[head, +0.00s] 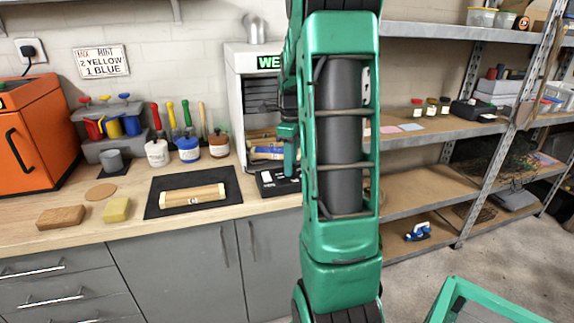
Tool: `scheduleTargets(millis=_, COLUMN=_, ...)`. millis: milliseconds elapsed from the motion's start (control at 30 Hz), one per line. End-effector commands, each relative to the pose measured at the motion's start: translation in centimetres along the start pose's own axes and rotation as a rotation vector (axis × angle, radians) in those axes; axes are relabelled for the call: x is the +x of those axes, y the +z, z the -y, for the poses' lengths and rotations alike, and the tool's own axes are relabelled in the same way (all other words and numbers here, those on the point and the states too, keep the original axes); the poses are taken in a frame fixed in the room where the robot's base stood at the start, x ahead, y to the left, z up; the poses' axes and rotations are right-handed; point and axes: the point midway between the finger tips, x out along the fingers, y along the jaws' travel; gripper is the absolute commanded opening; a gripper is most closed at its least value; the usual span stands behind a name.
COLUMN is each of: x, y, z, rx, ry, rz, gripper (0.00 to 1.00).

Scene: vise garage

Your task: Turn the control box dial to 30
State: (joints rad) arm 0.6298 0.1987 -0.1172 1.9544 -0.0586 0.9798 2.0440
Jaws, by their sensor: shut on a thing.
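The control box (275,188), low and black with a white patch on its left part, sits on the wooden workbench near its right end. My gripper (290,174) points down onto the right part of the box. It is shut on the dial, which its green finger hides. The dial's marks and setting cannot be read from here. My green arm stands in front and covers the area just right of the box.
A white cabinet (242,100) with a green lit sign stands behind the box. A black mat (156,207) with a wooden roller lies to the left. Brushes, paint jars and an orange machine (35,140) stand farther left. Metal shelves (430,138) are at right.

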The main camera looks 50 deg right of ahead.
Motion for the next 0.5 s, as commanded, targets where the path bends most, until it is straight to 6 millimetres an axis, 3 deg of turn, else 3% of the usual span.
scheduleTargets(millis=500, x=-0.11, y=-0.03, z=0.18, rx=0.178, ry=-0.005, rz=0.002, gripper=0.06)
